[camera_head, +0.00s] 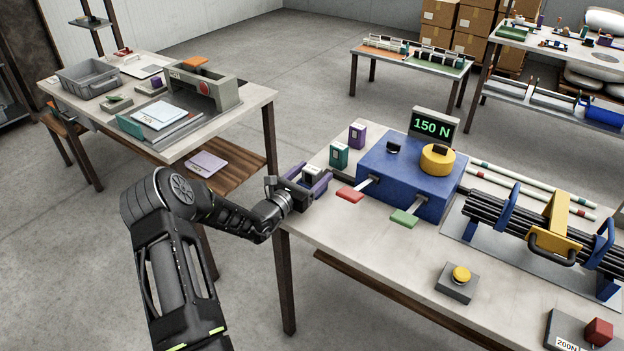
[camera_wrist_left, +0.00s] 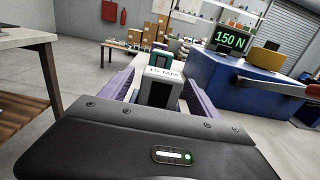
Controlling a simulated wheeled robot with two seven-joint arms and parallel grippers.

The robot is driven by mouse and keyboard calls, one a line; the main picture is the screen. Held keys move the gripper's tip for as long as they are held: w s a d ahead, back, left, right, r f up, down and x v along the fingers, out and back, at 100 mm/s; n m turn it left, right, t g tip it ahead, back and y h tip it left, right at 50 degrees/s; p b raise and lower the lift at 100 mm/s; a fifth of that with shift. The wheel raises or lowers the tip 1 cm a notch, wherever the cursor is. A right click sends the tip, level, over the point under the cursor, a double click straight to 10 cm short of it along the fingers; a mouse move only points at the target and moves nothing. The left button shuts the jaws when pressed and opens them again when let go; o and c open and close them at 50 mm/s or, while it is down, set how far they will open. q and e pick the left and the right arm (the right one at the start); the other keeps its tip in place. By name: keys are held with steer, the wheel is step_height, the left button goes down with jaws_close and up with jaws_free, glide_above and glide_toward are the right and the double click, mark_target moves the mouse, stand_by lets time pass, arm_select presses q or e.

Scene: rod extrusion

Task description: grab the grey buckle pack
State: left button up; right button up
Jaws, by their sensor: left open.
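The grey buckle pack (camera_head: 313,173) stands upright at the near left corner of the work table, with a white label on its top. In the left wrist view the grey pack (camera_wrist_left: 160,92) is in the middle, between the two purple fingers. My left gripper (camera_head: 308,187) is open around it, one finger on each side, and a gap shows on at least the right side. The lower part of the pack is hidden by the gripper's body. My right gripper is not in view.
A green pack (camera_head: 339,155) and a purple pack (camera_head: 357,135) stand just behind the grey one. A blue machine (camera_head: 405,175) with a 150 N display (camera_head: 433,127) and red and green paddles is to the right. A side table (camera_head: 225,125) with a grey bin stands left.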

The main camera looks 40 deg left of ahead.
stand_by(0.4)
arm_select(q)
jaws_close()
stand_by(0.6)
